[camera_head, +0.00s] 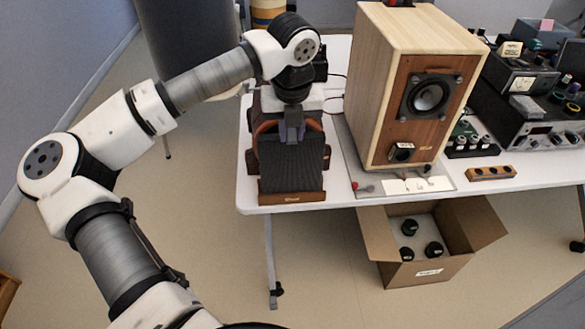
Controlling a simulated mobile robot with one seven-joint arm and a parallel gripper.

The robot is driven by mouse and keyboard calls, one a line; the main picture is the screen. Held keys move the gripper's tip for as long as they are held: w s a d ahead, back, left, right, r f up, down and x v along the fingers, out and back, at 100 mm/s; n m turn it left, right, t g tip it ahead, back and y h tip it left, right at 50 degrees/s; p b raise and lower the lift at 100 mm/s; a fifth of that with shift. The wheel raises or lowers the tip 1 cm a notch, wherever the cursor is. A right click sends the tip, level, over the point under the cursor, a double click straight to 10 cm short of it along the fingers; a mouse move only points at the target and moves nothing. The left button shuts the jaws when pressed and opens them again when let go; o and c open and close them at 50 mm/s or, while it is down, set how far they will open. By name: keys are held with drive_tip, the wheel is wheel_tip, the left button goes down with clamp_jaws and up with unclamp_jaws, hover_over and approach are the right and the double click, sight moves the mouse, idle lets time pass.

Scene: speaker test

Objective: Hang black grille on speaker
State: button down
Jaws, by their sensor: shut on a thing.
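The black grille (290,168) stands near the left front edge of the white table, its dark ribbed face toward the camera. Its lower edge meets a brown wooden strip (292,198); I cannot tell whether this is part of it or a stand. My gripper (292,135) comes down from above and is shut on the grille's top edge. The speaker (375,85), a pale wooden box with a brown front, stands upright to the right, apart from the grille. Its round driver (428,97) is uncovered. The fingertips are partly hard to make out.
Electronic instruments (530,110) crowd the table's right side. A small wooden block with holes (490,173) lies right of the speaker. A metal plate (350,165) lies under the speaker. An open cardboard box (465,235) holding black round parts sits below the table edge.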

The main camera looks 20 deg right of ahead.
drive_tip(key=shift+r, duration=0.2)
drive_tip(key=shift+r+p, duration=1.15)
drive_tip(key=shift+r, duration=1.7)
